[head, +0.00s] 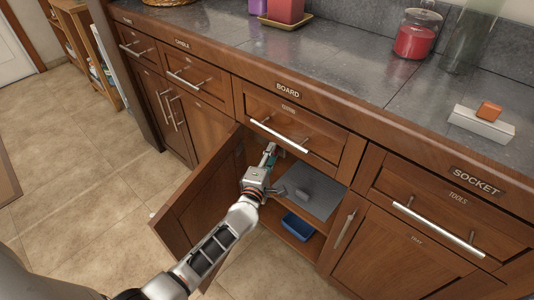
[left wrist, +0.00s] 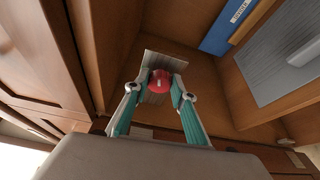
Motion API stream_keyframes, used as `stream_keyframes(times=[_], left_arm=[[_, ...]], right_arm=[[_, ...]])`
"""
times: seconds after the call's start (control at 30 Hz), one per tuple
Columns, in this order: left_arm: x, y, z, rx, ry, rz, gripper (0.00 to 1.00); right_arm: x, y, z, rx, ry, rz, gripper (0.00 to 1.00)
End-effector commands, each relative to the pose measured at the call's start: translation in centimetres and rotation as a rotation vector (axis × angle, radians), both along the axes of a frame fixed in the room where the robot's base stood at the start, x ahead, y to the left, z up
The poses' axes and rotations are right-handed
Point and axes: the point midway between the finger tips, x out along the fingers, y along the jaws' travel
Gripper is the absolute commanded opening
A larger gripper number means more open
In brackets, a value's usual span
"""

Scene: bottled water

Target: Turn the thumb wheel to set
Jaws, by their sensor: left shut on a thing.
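The thumb wheel (left wrist: 160,80) is a round red knob with a pale mark on its face, in front of a small light plate (left wrist: 151,93) in the left wrist view. My left gripper (left wrist: 159,87) has its fingertips on either side of the knob and is shut on it. In the head view my left gripper (head: 269,156) reaches into the open cabinet under the drawer labelled BOARD. The knob is hidden there. My right gripper is in neither view.
The open cabinet door (head: 203,190) stands left of my arm. Inside the cabinet are a grey panel (head: 318,192) and a blue bin (head: 297,227). A drawer handle (head: 279,135) is just above my gripper. The counter (head: 330,55) holds a red candle jar (head: 414,38) and an orange block (head: 489,111).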

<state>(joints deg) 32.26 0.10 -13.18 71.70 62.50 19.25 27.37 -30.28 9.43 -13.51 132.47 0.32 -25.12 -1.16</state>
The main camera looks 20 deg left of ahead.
Motion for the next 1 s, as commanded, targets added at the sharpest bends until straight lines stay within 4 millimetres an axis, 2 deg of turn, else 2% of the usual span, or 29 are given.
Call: stream_keyframes(times=[0.03,0.77,1.0], left_arm=[[0.4,0.0,1.7,-0.041,0.000,0.000,0.03],[0.4,0.2,1.7,-0.696,0.246,-0.002,0.03],[0.3,0.6,1.4,-0.890,0.323,-0.003,0.03]], right_arm=[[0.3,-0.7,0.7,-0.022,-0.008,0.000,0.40],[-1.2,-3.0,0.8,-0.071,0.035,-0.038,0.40],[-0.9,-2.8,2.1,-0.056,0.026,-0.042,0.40]])
